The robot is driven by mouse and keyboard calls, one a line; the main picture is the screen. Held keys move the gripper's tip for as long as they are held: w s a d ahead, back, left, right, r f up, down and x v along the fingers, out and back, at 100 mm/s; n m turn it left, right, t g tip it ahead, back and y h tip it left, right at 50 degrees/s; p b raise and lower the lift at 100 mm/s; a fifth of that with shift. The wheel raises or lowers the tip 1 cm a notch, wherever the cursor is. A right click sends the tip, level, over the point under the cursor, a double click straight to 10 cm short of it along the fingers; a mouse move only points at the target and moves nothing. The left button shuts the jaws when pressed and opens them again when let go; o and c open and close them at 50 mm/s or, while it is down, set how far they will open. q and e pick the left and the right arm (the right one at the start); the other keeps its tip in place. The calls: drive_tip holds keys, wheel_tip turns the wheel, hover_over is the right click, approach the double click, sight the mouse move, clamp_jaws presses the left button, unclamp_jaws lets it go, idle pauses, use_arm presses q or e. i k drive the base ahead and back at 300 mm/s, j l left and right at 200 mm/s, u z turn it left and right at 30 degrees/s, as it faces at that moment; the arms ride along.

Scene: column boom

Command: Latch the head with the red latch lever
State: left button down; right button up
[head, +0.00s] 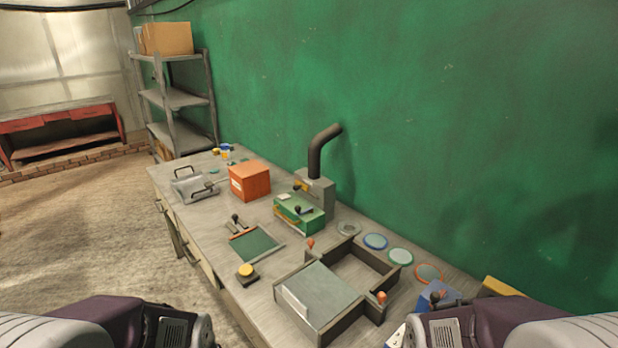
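A grey column unit with a dark bent pipe (321,150) stands against the green wall at the back of the bench. A green box-like head (298,212) sits in front of it, with a black knob on its side. I cannot make out a clearly red latch lever. Two small orange-red knobs show on the dark open frame, one at its back left corner (310,243) and one at its right side (381,297). Whether either is the latch lever I cannot tell. Both my arms show only as links at the bottom corners; neither gripper is in view.
The grey bench (190,215) holds an orange box (249,181), a grey tray with handles (194,187), a green panel (255,246), a yellow button (246,270) and several coloured discs along the wall. A blue item (438,294) lies near my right arm. Shelves stand behind.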

sight(435, 296)
drive_tip(key=z, duration=1.15)
